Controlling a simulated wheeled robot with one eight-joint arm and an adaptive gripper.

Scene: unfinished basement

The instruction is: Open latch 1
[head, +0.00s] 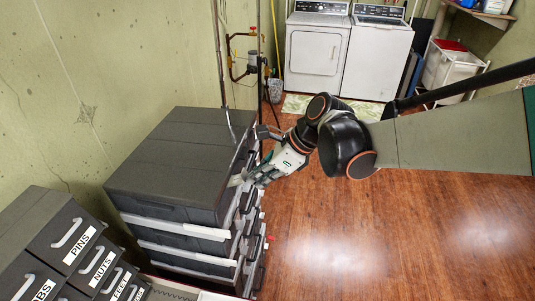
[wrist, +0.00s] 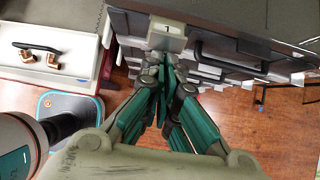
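The dark stacked cases (head: 180,160) stand against the left wall, with pale latch parts along their right side. In the wrist view a pale latch with a small numbered label (wrist: 167,30) sits on the dark case front; the mark looks like a 1 or a 7. My gripper (wrist: 164,66) has its teal fingers drawn together, with the tips just below this label, at or very near the latch. Whether any part of the latch lies between the tips is hidden. In the head view my gripper (head: 243,180) reaches the upper case's right side.
A black handle (wrist: 232,62) is right of the label. Labelled drawers (head: 65,245) stand at the lower left of the head view. Pipes (head: 250,60) rise behind the cases. A washer and dryer (head: 318,50) stand at the back. The wooden floor (head: 390,235) on the right is clear.

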